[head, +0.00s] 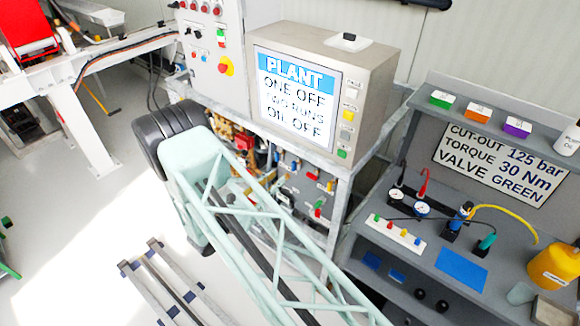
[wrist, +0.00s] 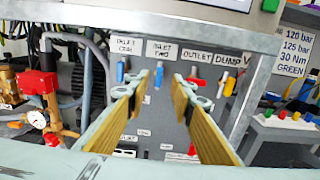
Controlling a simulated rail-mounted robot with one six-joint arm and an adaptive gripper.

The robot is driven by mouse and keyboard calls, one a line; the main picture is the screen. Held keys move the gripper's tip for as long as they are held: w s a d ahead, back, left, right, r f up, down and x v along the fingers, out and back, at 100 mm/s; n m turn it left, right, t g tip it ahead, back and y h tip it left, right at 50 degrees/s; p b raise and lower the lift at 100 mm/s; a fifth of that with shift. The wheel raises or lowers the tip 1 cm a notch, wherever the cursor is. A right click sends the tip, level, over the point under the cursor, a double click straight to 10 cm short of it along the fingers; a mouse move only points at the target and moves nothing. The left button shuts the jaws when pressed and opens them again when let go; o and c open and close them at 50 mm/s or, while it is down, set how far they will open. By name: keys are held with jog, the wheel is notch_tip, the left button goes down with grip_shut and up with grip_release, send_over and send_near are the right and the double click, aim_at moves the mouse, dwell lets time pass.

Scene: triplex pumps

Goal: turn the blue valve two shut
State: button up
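In the wrist view, the blue valve two handle (wrist: 158,76) hangs roughly upright under the label "INLET TWO" (wrist: 161,50) on a grey panel. My gripper (wrist: 158,90) is open, with one finger on each side of this handle in the picture. The fingers look apart from the handle; I cannot tell how far the tips are from the panel. A second blue handle (wrist: 120,72) under "INLET ONE" is just left of the left finger. In the head view the panel (head: 305,190) shows small coloured handles, and my gripper cannot be made out.
A red handle (wrist: 194,72) under "OUTLET" is close to the right finger, and a yellow handle (wrist: 229,87) under "DUMP" is further right. Left are a red-topped valve and gauge (wrist: 36,120) with pipes. The plant screen (head: 297,93) stands above; a grey bench (head: 400,265) is right.

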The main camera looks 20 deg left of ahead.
aim_at(292, 164)
jog(key=shift+p+x, duration=0.6)
jog(key=shift+x, duration=4.2)
jog(key=shift+c, duration=0.7)
grip_shut()
